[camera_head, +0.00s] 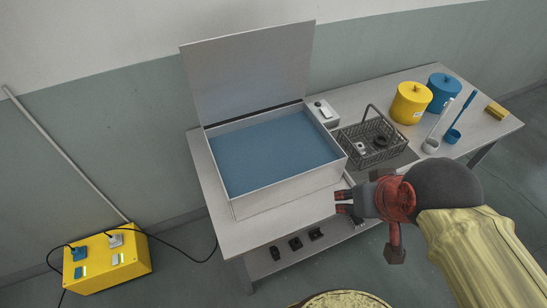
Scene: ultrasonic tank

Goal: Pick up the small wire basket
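The small wire basket (352,152) is a dark mesh basket with a raised arched handle. It stands on the table, on a dark mat, just right of the open tank, and holds a few small parts, some dark and one pale. My gripper (340,203) points left, in front of the tank's right front corner. It is nearer the camera than the basket and apart from it. Its fingers are small and dark here, so I cannot tell whether they are open or shut.
The open tank (240,205) holds blue liquid, its lid (250,68) upright. A small grey box (322,112) sits behind the basket. To the right are yellow (410,103) and blue (443,92) lidded pots, ladles (453,133) and a yellow block (495,110).

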